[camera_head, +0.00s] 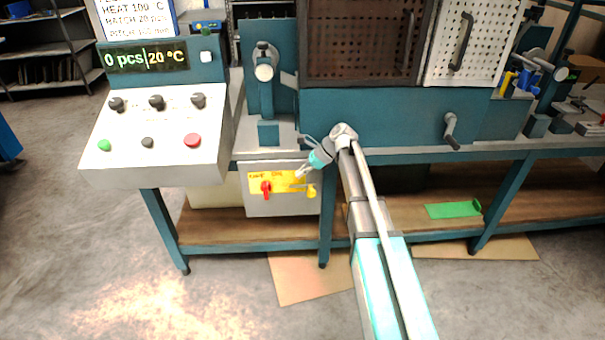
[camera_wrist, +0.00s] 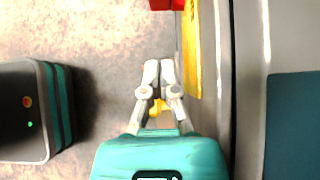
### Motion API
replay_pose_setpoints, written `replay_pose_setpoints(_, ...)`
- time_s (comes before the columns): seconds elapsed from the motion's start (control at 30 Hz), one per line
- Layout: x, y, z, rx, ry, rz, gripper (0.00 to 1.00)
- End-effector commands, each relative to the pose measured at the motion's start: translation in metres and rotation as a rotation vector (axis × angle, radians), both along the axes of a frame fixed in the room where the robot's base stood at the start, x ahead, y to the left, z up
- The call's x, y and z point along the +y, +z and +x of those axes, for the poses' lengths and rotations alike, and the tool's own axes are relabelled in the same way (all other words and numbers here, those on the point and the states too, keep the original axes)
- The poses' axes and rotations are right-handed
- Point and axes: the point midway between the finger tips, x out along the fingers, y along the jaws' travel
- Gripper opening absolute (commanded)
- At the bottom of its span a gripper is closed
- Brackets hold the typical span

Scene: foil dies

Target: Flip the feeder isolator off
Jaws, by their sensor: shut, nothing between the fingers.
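A grey switch box (camera_head: 283,206) with a yellow plate (camera_head: 290,178) hangs under the bench. It carries a red rotary handle (camera_head: 266,188) on the left and a yellow handle (camera_head: 311,192) on the right. The lettering is too small to read, so I cannot tell which is the feeder isolator. My gripper (camera_head: 299,173) is in front of the plate's right part, near the yellow handle. In the wrist view my gripper (camera_wrist: 159,62) is shut and empty, beside the yellow plate (camera_wrist: 191,45). A yellow part (camera_wrist: 158,106) shows behind the fingers; a red part (camera_wrist: 165,4) is at the top edge.
A white control panel (camera_head: 165,150) with knobs and buttons stands left of the box. The teal bench (camera_head: 390,115) with a crank handle (camera_head: 450,130) is above and right. A bench leg (camera_head: 327,215) stands just right of the box. The floor in front is open.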

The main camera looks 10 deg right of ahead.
Motion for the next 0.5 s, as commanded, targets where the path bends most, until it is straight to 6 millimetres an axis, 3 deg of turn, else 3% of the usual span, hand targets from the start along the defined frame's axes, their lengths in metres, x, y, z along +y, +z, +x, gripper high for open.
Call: replay_pose_setpoints(0.5, 0.040, -0.045, 0.001, 0.000, 0.001, 0.000, 0.00)
